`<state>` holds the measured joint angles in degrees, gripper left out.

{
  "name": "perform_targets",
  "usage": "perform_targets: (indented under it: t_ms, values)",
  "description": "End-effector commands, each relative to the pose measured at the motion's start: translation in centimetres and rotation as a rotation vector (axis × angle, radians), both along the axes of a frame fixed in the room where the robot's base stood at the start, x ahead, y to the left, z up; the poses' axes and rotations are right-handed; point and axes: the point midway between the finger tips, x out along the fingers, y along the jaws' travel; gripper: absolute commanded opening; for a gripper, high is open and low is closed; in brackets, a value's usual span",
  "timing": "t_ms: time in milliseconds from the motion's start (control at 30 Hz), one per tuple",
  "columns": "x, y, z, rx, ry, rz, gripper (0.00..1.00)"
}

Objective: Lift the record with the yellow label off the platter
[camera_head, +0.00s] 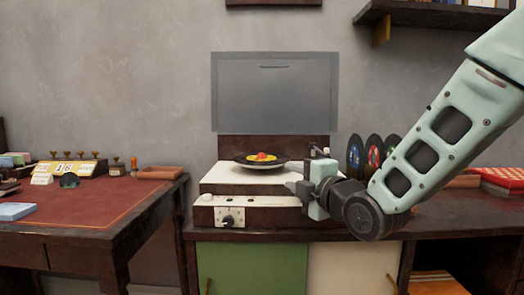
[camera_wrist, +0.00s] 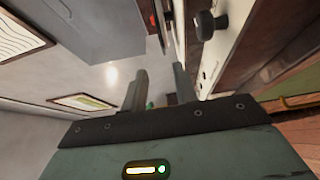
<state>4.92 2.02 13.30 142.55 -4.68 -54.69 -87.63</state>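A black record (camera_head: 241,160) with a yellow label lies flat on the record player (camera_head: 212,177), under the raised grey lid (camera_head: 274,90). A small red-orange object sits at the middle of the label. My gripper (camera_head: 291,186) is at the player's front right, right of the record and slightly lower in the picture. In the wrist view its two fingers (camera_wrist: 160,86) stand apart with nothing between them.
Several upright records (camera_head: 374,152) stand right of the player, partly behind my arm. The tonearm side of the player is close to my gripper. A red-topped desk (camera_head: 90,205) is at the left, with a clear middle. A shelf (camera_head: 430,15) hangs at upper right.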

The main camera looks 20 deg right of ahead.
Motion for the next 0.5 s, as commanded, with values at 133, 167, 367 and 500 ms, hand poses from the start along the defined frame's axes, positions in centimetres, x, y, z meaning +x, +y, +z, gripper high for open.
perform_targets:
  t_ms: [133, 167, 367, 500]
  values:
    - [0.6, 0.1, 0.5, 0.001, 0.007, 0.002, 0.29]
    - [0.7, 0.1, 0.6, 0.002, 0.006, 0.003, 0.29]
    - [1.2, 0.2, 0.5, 0.002, 0.006, 0.003, 0.29]
    - [1.4, 0.3, 0.5, 0.001, 0.006, 0.0, 0.29]
